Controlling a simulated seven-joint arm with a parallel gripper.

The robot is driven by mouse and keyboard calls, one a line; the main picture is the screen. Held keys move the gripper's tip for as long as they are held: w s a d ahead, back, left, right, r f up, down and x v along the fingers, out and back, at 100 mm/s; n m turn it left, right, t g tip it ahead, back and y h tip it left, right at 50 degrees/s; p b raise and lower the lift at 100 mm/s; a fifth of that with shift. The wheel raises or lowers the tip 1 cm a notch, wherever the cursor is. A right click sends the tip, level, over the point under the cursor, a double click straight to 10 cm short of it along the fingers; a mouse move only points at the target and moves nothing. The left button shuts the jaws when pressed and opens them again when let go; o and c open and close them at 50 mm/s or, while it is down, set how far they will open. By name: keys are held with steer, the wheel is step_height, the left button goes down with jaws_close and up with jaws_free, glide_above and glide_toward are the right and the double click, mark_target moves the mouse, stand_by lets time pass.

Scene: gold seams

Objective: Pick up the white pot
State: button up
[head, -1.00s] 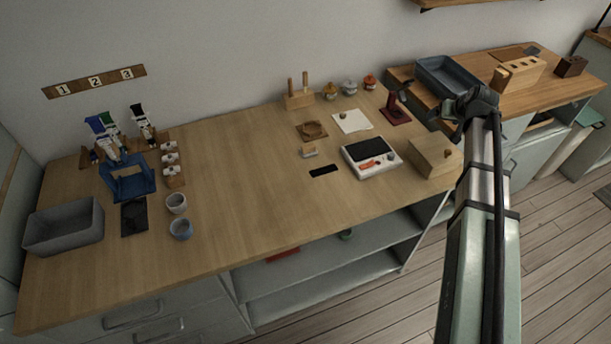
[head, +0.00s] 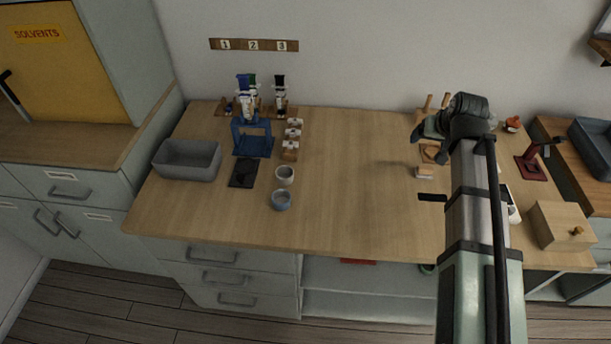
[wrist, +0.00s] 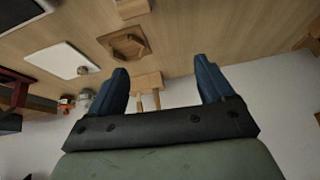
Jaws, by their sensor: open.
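The small pale pot that I take for the white pot (wrist: 85,99) shows at the left of the wrist view, partly behind a finger. It stands beside a red-orange pot (wrist: 66,103). In the head view my arm hides the white pot; the red pot (head: 513,125) shows right of my wrist at the back of the bench. My gripper (wrist: 162,72) is open and empty, its two blue fingers wide apart above the bench, with a two-peg wooden stand (wrist: 148,84) showing between them.
A white sheet (wrist: 62,60) with a knobbed piece and a wooden tray (wrist: 128,44) lie near the gripper. A red stand (head: 531,167) and a wooden box (head: 561,226) are at right. Cups, a grey bin (head: 187,160) and a blue frame stand at left. The bench middle is clear.

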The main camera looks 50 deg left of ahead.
steer(key=s+a+r+n+g, duration=0.1)
steer(key=s+a, duration=0.5)
steer(key=s, duration=0.6)
steer(key=s+a+r+n, duration=0.15)
steer(key=s+a, duration=0.35)
steer(key=s, duration=0.6)
steer(key=s+a+r+n+g, duration=0.15)
steer(key=s+a, duration=0.45)
steer(key=s, duration=0.6)
glide_toward(284, 176)
steer(key=shift+d+f+t, duration=0.15)
steer(key=shift+t, duration=0.1)
steer(key=shift+a+x, duration=0.1)
steer(key=shift+x, duration=1.2)
steer(key=shift+a+x, duration=0.15)
steer(key=shift+x, duration=1.15)
steer(key=shift+s, duration=0.1)
steer(key=c, duration=1.1)
